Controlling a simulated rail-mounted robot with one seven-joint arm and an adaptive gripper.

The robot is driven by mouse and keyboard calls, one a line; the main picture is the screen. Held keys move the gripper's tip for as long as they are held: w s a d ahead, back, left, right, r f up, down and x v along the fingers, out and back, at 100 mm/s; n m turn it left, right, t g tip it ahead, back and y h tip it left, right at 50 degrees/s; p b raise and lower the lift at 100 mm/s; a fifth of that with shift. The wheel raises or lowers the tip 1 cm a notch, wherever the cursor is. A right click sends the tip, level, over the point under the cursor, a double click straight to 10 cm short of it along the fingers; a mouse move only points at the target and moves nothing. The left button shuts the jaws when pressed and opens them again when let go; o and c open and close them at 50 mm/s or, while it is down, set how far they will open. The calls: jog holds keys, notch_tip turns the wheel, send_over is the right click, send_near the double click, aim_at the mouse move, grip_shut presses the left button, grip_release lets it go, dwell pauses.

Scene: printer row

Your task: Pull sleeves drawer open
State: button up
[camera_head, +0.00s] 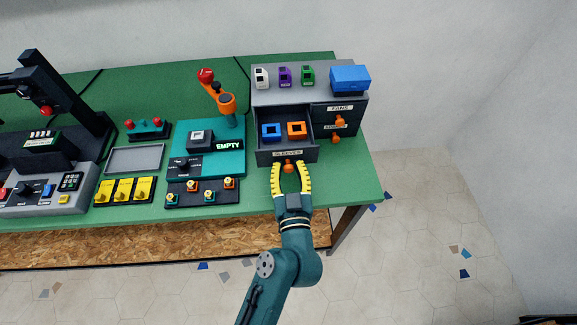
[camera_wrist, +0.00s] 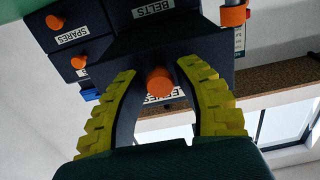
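The sleeves drawer (camera_head: 286,155) of the dark grey cabinet stands pulled out, with a blue sleeve (camera_head: 271,131) and an orange sleeve (camera_head: 297,129) inside. Its front bears a SLEEVES label and an orange knob (camera_head: 288,166). My gripper (camera_head: 289,169) is at the drawer front, its yellow fingers spread on both sides of the knob. In the wrist view the knob (camera_wrist: 160,82) lies between the fingertips (camera_wrist: 157,70) with visible gaps on each side, so the fingers do not appear to grip it. The label below the knob is partly hidden there.
White, purple and green pieces and a blue box (camera_head: 350,79) stand on top. A teal EMPTY station (camera_head: 208,150) with an orange arm (camera_head: 224,101) stands left. The green tabletop (camera_head: 355,185) is clear at right.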

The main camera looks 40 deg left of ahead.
jog(key=o, duration=0.3)
jog(key=shift+o, duration=0.2)
jog(key=v, duration=1.2)
